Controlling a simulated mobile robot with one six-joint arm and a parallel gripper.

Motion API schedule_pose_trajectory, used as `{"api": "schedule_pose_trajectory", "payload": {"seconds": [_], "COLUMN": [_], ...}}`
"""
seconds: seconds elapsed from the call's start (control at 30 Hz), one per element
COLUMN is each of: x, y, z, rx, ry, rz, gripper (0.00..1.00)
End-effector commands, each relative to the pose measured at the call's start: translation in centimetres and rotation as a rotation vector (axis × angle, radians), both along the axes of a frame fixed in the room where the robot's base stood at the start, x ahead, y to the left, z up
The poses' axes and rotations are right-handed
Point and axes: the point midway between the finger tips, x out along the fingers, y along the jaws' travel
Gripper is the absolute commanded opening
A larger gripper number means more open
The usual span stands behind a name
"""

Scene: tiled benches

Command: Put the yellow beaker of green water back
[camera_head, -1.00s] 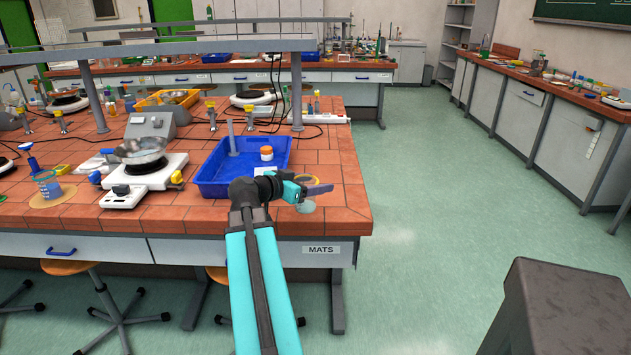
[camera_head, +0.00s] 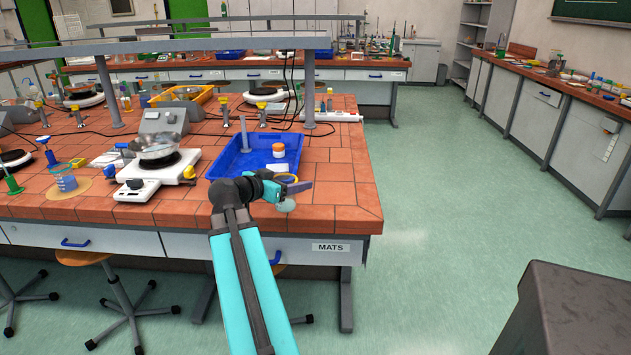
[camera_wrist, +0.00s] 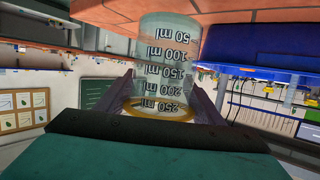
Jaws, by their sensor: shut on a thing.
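My gripper (camera_head: 294,189) is shut on a clear beaker (camera_head: 287,206) with a yellow rim, over the front right part of the tiled bench (camera_head: 340,195). In the wrist view the beaker (camera_wrist: 165,60) sits between the two fingers, its yellow ring near them. Its millilitre marks read upside down there, with the bench at the top of the picture. In the head view its rim is up and its lower part looks pale green. I cannot tell whether its base touches the bench.
A blue tray (camera_head: 224,164) with a white and orange jar (camera_head: 278,151) lies just behind my gripper. Left of it stand a hotplate (camera_head: 150,172) with a metal bowl and a beaker of blue liquid (camera_head: 66,183) on a round mat. The bench's right front corner is bare.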

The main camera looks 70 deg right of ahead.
Motion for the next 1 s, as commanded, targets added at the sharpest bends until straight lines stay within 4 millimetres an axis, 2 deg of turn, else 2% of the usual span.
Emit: {"api": "schedule_pose_trajectory", "payload": {"seconds": [0.03,0.1,0.37,0.57,0.87,1.0], "x": [1.8,4.0,11.8,17.7,25.9,29.4], "y": [1.0,2.2,7.5,12.4,21.3,26.1], "z": [-0.1,-0.2,-0.9,-1.4,-2.5,-3.0], "rx": [0.0,0.0,0.0,-0.001,0.0,0.0], "ry": [0.0,0.0,0.0,0.0,-0.001,0.0], "rz": [0.034,0.074,0.24,0.383,0.628,0.757], "gripper": [0.32,0.32,0.32,0.32,0.32,0.32]}}
